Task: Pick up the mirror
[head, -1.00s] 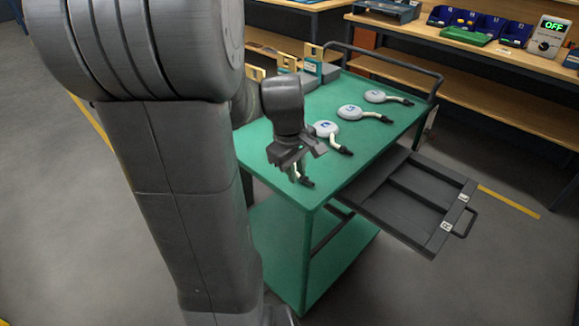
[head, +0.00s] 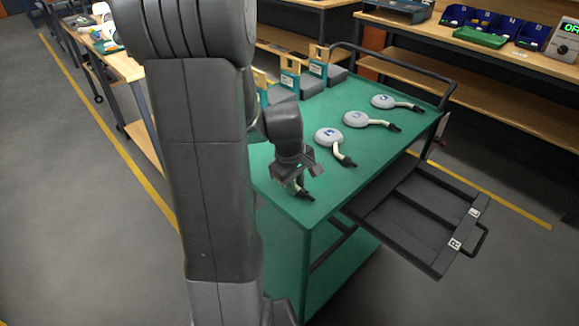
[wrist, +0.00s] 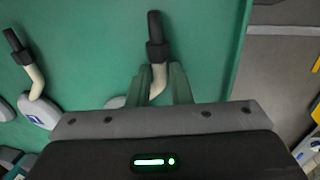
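The mirror at my gripper lies on the green cart top (head: 290,128), mostly hidden by the gripper in the head view; its dark stem end (head: 307,195) shows just in front. In the wrist view its cream stem (wrist: 157,82) and black end (wrist: 156,38) point away from me. My gripper (wrist: 162,74) is open, with one finger on each side of the cream stem. Its grey pad is mostly hidden behind the gripper body. In the head view my gripper (head: 291,174) is low over the near left corner of the cart top.
More mirrors of the same kind, a near one (head: 329,137), a middle one (head: 357,119) and a far one (head: 383,102), lie in a row. Grey bins with cards (head: 290,80) stand at the back. An open drawer (head: 420,215) sticks out right. A black rail (head: 400,62) edges the far end.

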